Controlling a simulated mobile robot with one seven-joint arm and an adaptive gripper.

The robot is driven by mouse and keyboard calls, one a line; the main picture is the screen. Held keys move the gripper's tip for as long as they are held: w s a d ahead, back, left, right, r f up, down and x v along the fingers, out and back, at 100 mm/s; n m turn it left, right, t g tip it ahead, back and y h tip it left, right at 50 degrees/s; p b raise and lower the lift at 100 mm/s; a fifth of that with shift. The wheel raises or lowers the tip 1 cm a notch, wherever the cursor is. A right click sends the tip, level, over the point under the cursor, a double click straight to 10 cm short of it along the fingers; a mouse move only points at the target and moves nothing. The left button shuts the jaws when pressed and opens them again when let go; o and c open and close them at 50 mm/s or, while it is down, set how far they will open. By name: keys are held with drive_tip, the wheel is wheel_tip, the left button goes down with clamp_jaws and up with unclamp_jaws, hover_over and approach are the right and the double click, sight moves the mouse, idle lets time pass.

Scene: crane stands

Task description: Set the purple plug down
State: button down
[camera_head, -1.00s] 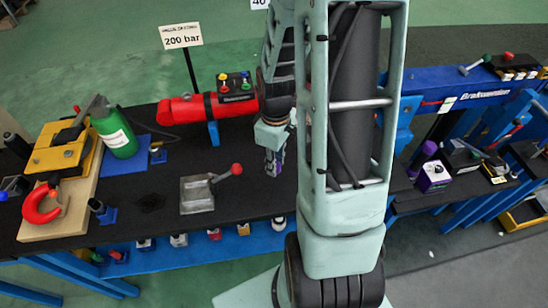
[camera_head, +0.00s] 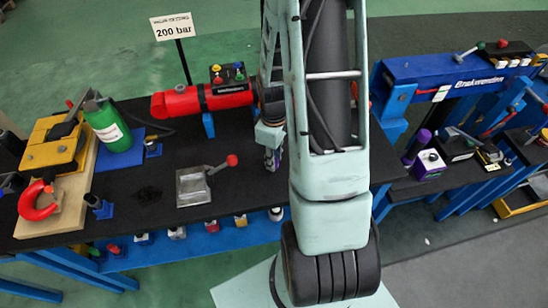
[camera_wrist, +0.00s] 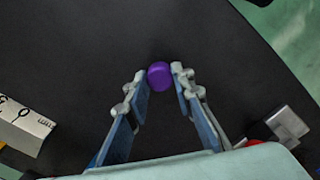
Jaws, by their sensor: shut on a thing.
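My gripper (camera_head: 271,158) hangs above the black table top (camera_head: 150,175), between the grey metal block with the red-knobbed lever and my own arm column. In the wrist view my gripper (camera_wrist: 160,82) has its two fingers shut on the purple plug (camera_wrist: 160,75), whose round end shows between the fingertips. The black surface lies below it. In the head view the plug is mostly hidden by the fingers. I cannot tell whether the plug touches the table.
The grey block with its red-knobbed lever (camera_head: 193,186) stands left of my gripper. A red cylinder (camera_head: 200,100) lies behind. A yellow clamp with a red hook (camera_head: 38,201) and a green bottle (camera_head: 108,122) are at the left.

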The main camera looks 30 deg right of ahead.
drive_tip(key=shift+f, duration=0.2)
drive_tip(key=c, duration=1.7)
unclamp_jaws()
drive_tip(key=shift+o, duration=0.2)
drive_tip(key=shift+r, duration=0.1)
wheel_tip(320, 180, up, 12)
drive_tip(key=shift+r, duration=0.15)
drive_tip(key=shift+w, duration=0.1)
